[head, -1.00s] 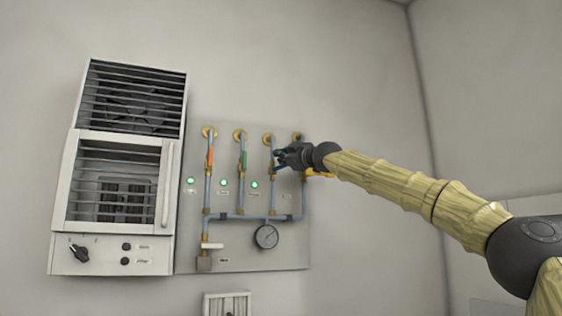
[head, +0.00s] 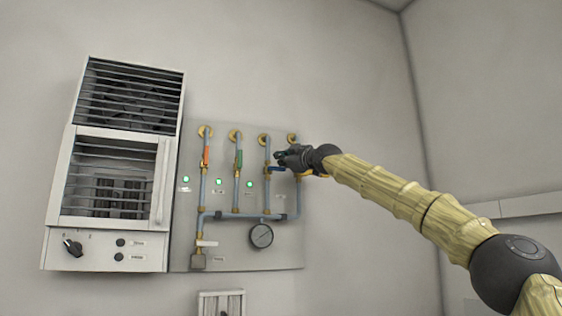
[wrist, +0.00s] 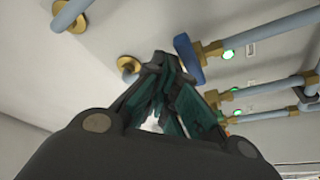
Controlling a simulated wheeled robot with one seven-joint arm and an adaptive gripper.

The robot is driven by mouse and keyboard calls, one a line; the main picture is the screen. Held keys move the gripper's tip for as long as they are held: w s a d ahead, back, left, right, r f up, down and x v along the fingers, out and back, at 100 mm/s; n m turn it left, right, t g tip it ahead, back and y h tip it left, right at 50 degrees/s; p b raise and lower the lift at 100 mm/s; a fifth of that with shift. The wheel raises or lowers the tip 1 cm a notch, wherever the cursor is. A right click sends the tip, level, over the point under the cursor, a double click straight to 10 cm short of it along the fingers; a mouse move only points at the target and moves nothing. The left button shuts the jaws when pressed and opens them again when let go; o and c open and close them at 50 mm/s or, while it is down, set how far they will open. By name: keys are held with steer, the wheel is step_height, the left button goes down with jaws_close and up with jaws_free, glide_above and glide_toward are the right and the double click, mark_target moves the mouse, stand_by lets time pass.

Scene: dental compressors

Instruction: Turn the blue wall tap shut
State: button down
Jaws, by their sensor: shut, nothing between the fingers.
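The blue wall tap's lever (head: 277,169) is on the third pipe from the left of the wall panel. It lies crosswise to its pipe, pointing right. In the wrist view the blue lever (wrist: 189,58) also lies across its pipe, just right of the fingertips. My gripper (head: 280,157) is shut and empty, just above the lever in the head view. In the wrist view my gripper's fingertips (wrist: 162,62) meet close beside the lever, with a small gap seeming to show. Whether they touch it is hard to tell.
An orange lever (head: 206,156) and a green lever (head: 239,159) lie along the pipes to the left. A yellow lever (head: 307,174) is partly hidden by my gripper. A gauge (head: 261,236) hangs below. A white louvred cabinet (head: 108,165) stands left of the panel.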

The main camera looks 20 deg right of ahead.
steer(key=shift+f, duration=0.1)
stand_by(0.7)
steer(key=shift+r+p, duration=1.7)
steer(key=shift+r, duration=0.5)
steer(key=s+f+b, duration=0.3)
steer(key=s+b, duration=0.4)
steer(key=s, duration=0.2)
steer(key=shift+s+d+f, duration=0.15)
steer(key=shift+s+f, duration=0.1)
steer(key=shift+f, duration=0.05)
